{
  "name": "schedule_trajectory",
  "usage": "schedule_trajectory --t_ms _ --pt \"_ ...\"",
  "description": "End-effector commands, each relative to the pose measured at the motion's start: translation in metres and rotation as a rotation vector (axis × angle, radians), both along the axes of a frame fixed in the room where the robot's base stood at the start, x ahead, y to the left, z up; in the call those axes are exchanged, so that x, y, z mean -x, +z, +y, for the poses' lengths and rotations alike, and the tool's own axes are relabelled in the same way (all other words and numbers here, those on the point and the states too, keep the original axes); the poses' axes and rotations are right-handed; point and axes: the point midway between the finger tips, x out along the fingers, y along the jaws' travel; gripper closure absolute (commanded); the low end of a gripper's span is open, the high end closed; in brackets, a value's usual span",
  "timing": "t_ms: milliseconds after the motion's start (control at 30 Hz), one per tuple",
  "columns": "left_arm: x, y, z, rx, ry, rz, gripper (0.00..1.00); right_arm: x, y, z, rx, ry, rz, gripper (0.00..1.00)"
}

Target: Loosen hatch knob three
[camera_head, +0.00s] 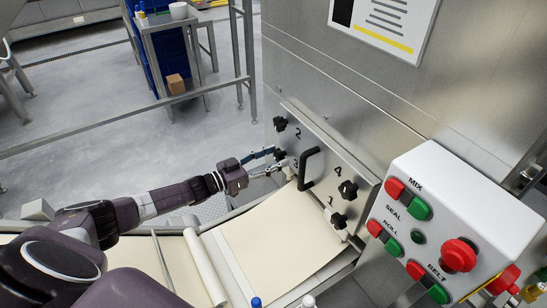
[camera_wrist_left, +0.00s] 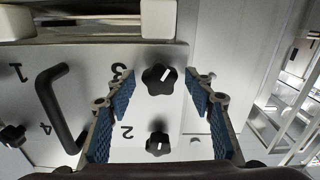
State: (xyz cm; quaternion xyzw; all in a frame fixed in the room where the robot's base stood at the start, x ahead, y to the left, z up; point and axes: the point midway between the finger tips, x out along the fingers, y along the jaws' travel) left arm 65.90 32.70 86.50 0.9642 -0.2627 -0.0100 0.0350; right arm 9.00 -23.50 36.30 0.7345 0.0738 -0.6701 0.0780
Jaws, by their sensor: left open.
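The hatch plate (camera_head: 325,170) is a pale metal panel with numbered black star knobs and a black bar handle (camera_head: 308,168). Knob three (camera_head: 279,155) sits beside the printed 3, partly hidden by my gripper in the head view. The left wrist view shows knob three (camera_wrist_left: 153,80) whole, with a slanted white mark. My left gripper (camera_head: 273,162) is open in front of the plate. In the left wrist view its blue-padded fingers (camera_wrist_left: 160,90) stand on either side of knob three, with visible gaps. My right gripper is not in view.
Knob two (camera_head: 280,124) is close to knob three; in the left wrist view it (camera_wrist_left: 158,140) lies nearer the palm. Knob four (camera_head: 348,189) and knob one (camera_head: 338,220) are farther right. A button box (camera_head: 450,210) stands at right. Dough sheet (camera_head: 275,245) lies below the plate.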

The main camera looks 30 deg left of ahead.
Motion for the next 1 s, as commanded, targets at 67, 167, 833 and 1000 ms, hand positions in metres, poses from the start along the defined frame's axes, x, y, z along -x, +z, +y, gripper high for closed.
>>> schedule_trajectory --t_ms 67,167,833,1000 --pt "0.0000 0.0000 0.0001 0.000 0.000 0.000 0.51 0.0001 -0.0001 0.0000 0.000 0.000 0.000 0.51" --pt "0.0001 0.0001 0.0002 0.000 0.000 0.000 0.57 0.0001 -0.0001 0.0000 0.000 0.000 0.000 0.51" --pt "0.0001 -0.0007 0.0010 0.164 0.000 0.096 0.93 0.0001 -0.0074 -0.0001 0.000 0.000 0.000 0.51" --pt "0.0000 0.0003 0.0005 0.234 0.000 0.137 0.93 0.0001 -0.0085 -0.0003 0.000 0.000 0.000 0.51"
